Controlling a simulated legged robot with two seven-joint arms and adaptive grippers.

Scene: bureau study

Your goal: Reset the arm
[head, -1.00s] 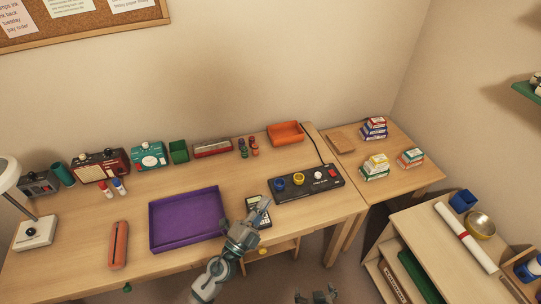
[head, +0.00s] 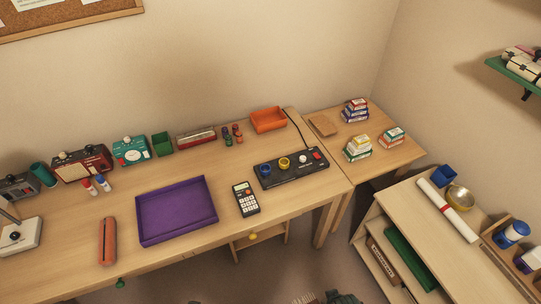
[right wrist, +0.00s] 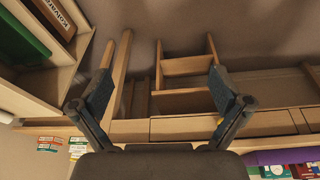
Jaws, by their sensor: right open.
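My right gripper (right wrist: 160,88) shows in the right wrist view with its two fingers spread wide apart. Nothing is between them; wooden furniture with drawers and open compartments lies beyond. In the head view only a dark part of my body shows at the bottom edge, and I cannot tell which part it is. My left gripper is not in view. The desk (head: 75,235) is clear of my arms.
On the desk are a purple tray (head: 178,238), a calculator (head: 246,199), a black button panel (head: 291,176) and an orange tray (head: 268,120). A side table (head: 368,163) holds stacked boxes. A low shelf unit (head: 425,235) stands at the right.

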